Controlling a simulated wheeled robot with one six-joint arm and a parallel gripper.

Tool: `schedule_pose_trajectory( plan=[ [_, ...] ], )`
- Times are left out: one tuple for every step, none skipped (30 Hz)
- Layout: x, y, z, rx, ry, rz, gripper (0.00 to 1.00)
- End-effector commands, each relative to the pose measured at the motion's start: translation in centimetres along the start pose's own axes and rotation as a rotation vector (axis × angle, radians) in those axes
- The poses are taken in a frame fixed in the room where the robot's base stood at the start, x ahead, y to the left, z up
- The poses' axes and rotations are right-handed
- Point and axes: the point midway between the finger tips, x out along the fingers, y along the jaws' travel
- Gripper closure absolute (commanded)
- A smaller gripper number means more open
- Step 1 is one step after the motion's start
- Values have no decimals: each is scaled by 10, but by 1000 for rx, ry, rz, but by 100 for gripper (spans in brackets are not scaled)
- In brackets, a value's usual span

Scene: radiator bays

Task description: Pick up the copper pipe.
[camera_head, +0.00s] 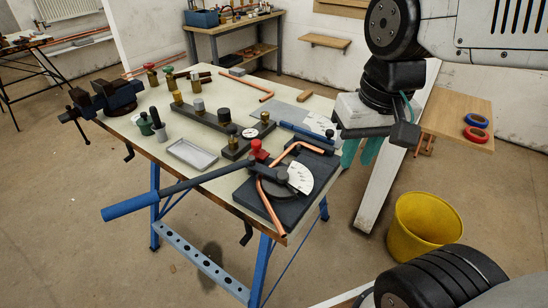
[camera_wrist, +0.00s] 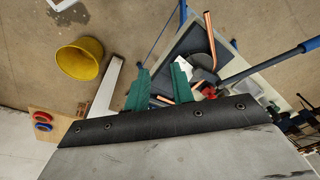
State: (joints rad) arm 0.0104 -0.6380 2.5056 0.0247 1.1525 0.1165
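Several copper pipes show on the workbench (camera_head: 215,150). Another bent copper pipe (camera_head: 300,147) lies by the pipe bender (camera_head: 272,190), and a third copper length (camera_head: 270,208) runs along the bender's front. In the wrist view a copper pipe (camera_wrist: 210,40) shows at the bender. More copper (camera_wrist: 162,100) shows between my fingers, low in the picture, with no visible grip on it. My gripper (camera_head: 361,150) has green fingers and hangs at the right of the bench. In the wrist view its fingers (camera_wrist: 161,72) are apart.
The bender's long blue handle (camera_head: 130,206) sticks out over the front edge. A vise (camera_head: 105,98), a grey tray (camera_head: 192,154) and several fittings crowd the bench. A yellow bucket (camera_head: 422,220) stands on the floor at right, below a wooden shelf (camera_head: 455,112) with tape rolls.

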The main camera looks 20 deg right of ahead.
Motion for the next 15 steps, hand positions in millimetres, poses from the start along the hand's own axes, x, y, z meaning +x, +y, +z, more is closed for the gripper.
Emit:
schedule_pose_trajectory(
  plan=[
    [5, -4, -19, 56, -9, -8, 76],
    [9, -6, -31, 97, -10, -15, 76],
    [14, -10, -48, 156, -10, -24, 76],
    [19, -13, -61, 199, -10, -30, 76],
    [24, -16, -74, 245, -10, -37, 76],
    [32, -19, -92, 306, -10, -47, 76],
    [39, -22, -104, 350, -11, -52, 76],
    [45, -24, -117, 395, -11, -58, 76],
    [55, -27, -132, 455, -12, -66, 76],
    [63, -28, -144, 497, -12, -70, 76],
    [70, -30, -154, 537, -12, -75, 76],
    [80, -32, -167, 590, -13, -81, 76],
    [87, -34, -176, 626, -14, -85, 76],
    [94, -35, -184, 659, -13, -88, 76],
    [103, -36, -193, 698, -14, -91, 76]
  ],
)
